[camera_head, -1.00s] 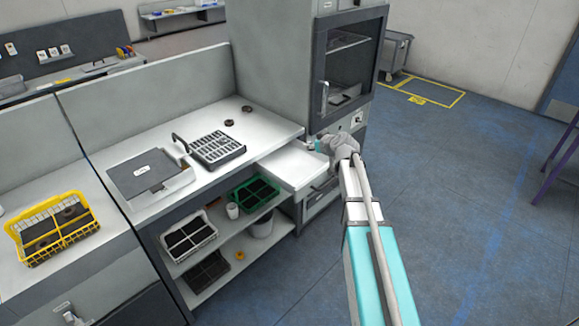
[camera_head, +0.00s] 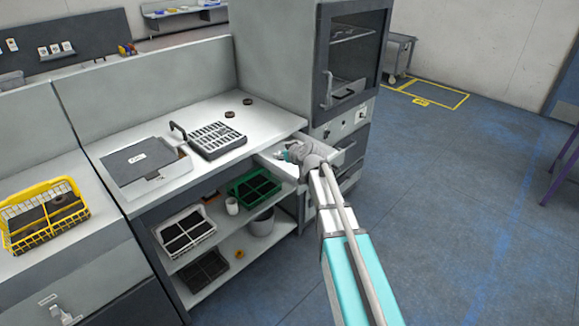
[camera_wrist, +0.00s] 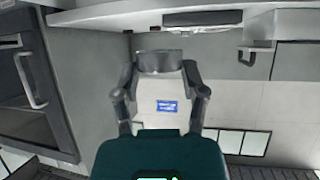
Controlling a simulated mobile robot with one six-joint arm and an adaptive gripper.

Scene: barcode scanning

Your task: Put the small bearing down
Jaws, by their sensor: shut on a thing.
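The small bearing (camera_wrist: 160,62) is a grey metal ring between my two fingertips in the wrist view. My gripper (camera_wrist: 160,68) is shut on it. In the head view my gripper (camera_head: 281,153) is over the pull-out drawer (camera_head: 269,163) below the right end of the workbench. The bearing is too small to make out there. In the wrist view a pale surface with a blue label (camera_wrist: 167,106) shows between the fingers, behind and below the bearing. I cannot tell the gap between the bearing and any surface.
Two dark rings (camera_head: 229,114) (camera_head: 247,101) lie on the bench top (camera_head: 190,120) beside a black-handled gridded tray (camera_head: 215,140) and a grey-lidded box (camera_head: 145,165). A tall cabinet (camera_head: 350,60) stands behind my arm. Floor to the right is clear.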

